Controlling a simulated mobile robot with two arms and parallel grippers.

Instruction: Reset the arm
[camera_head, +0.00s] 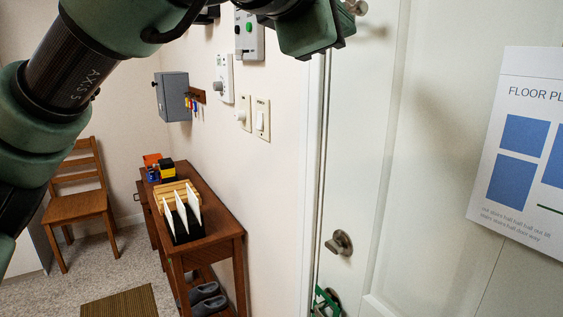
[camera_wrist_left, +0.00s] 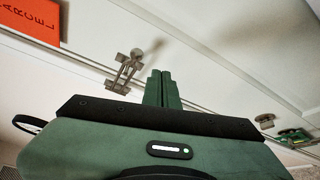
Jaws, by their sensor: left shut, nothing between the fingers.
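My left arm comes in from the left in the head view and crosses the top of the picture. The dark green body of its gripper hangs in front of the wall and door edge, and I cannot make out its fingertips there. In the left wrist view the two green fingers of my left gripper (camera_wrist_left: 162,76) are pressed together with nothing between them. They point towards the white door (camera_head: 385,150), apart from the metal latch (camera_wrist_left: 125,70) as far as I can tell. My right gripper is not in view.
A door knob (camera_head: 340,243) sits lower on the door, with a green object (camera_head: 326,301) below it. Switches (camera_head: 262,118) and a grey box (camera_head: 173,96) are on the wall. A wooden console table (camera_head: 213,225) holds a letter rack (camera_head: 183,222). A chair (camera_head: 78,203) stands behind.

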